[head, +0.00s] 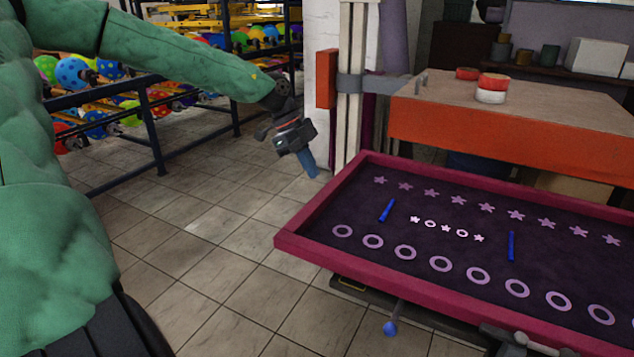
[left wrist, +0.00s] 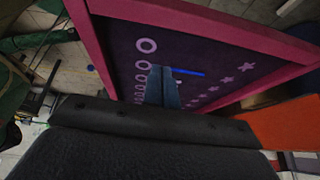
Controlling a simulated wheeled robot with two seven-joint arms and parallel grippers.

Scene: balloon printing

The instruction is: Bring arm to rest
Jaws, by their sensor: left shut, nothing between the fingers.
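My left arm comes in from the left in the head view, in a green sleeve. Its gripper (head: 310,163) hangs over the tiled floor, left of the printing frame, with the blue fingertips together and pointing down. In the left wrist view the closed fingers (left wrist: 162,88) hold nothing and stand in front of the printing frame. The frame (head: 292,240) has a magenta rim and a dark purple bed with rows of stars and rings. The gripper is apart from the rim. My right gripper does not show.
Two blue bars, one left (head: 387,209) and one right (head: 511,246), lie on the bed. An orange-sided table (head: 520,139) with red and white discs (head: 491,90) stands behind. A rack (head: 154,130) of coloured balls is at the back left. The floor (head: 215,235) between is clear.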

